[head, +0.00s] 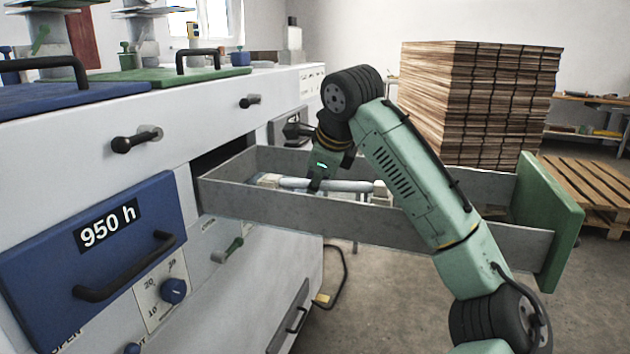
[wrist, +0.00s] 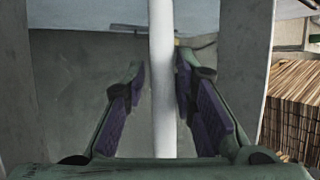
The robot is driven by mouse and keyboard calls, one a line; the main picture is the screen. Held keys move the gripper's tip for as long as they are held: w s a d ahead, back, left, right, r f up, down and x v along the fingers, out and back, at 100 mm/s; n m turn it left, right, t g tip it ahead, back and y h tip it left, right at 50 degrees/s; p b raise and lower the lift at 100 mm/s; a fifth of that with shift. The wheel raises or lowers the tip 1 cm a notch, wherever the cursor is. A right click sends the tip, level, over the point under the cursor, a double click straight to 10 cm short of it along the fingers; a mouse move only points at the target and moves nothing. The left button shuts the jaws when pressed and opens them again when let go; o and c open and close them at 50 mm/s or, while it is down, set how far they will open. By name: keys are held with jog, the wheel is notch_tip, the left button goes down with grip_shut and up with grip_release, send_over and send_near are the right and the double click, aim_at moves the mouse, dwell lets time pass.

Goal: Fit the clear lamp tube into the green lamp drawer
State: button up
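The green lamp drawer is pulled out of the white machine, with grey side walls and a green front (head: 563,228). Its grey wall also shows in the wrist view (wrist: 243,70). The pale lamp tube (head: 350,186) lies lengthwise inside, at about the height of two cream holders (head: 381,190), one near each end. Whether its ends are seated is unclear. My gripper (head: 318,184) reaches down into the drawer around the tube. In the wrist view the tube (wrist: 162,85) runs between the open fingers (wrist: 160,85), close to the right one, with a gap at the left.
A blue drawer marked 950 h (head: 110,235) is closed at left. Blue and green lids (head: 170,75) lie on the machine top. A stack of brown boards (head: 480,105) and a wooden pallet (head: 590,190) stand behind the drawer.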

jog(key=shift+o, duration=1.2)
jog(key=shift+r, duration=0.2)
jog(key=b+v, duration=0.1)
jog(key=v, duration=1.1)
jog(key=shift+b, duration=0.35)
jog(key=shift+s, duration=0.1)
